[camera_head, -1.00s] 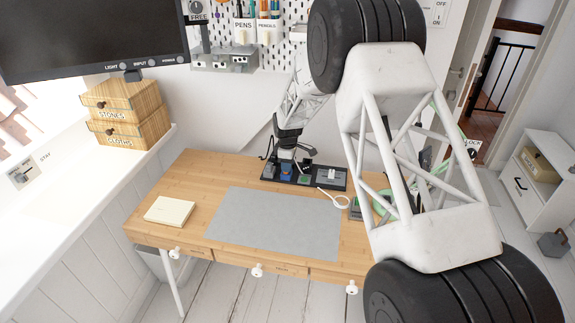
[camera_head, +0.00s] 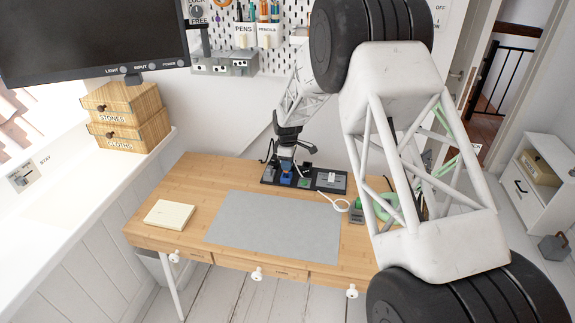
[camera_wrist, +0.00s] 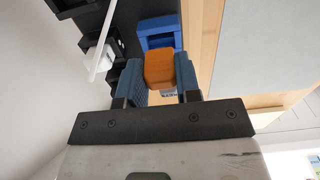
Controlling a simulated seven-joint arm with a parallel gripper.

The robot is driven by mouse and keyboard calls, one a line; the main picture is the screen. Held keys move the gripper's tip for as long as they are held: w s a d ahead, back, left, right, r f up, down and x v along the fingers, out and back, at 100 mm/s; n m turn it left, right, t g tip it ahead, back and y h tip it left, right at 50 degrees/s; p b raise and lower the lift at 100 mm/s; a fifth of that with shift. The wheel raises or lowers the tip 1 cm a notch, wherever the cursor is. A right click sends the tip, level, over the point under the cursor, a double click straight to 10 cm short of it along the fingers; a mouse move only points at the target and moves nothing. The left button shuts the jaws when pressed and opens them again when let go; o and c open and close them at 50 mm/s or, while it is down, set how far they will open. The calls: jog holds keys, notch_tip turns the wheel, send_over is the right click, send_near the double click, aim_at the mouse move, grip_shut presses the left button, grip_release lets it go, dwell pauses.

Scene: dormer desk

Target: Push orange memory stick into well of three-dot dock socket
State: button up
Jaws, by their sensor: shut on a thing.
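The orange memory stick (camera_wrist: 159,66) is held between the two blue finger pads of my gripper (camera_wrist: 161,80) in the wrist view. My gripper is shut on it. Just beyond the stick is a blue socket block (camera_wrist: 158,32) on a black dock strip. In the head view my gripper (camera_head: 286,163) is over the left part of the black dock (camera_head: 268,177), close above the blue block (camera_head: 286,177). The stick cannot be made out there. The dot marks on the sockets are too small to read, and the well is not clearly seen.
A green block (camera_head: 304,183) and a grey unit (camera_head: 330,179) sit further right on the dock. The grey mat (camera_head: 272,226) in front is clear. A notepad (camera_head: 169,214) lies at the left.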

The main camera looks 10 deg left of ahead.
jog(key=shift+r, duration=1.25)
jog(key=w+d+r, duration=0.3)
jog(key=w+d, duration=0.4)
jog(key=w, duration=0.1)
jog(key=shift+r, duration=0.2)
dwell(0.4)
jog(key=shift+f, duration=2.9)
jog(key=shift+f, duration=1.8)
dwell(0.6)
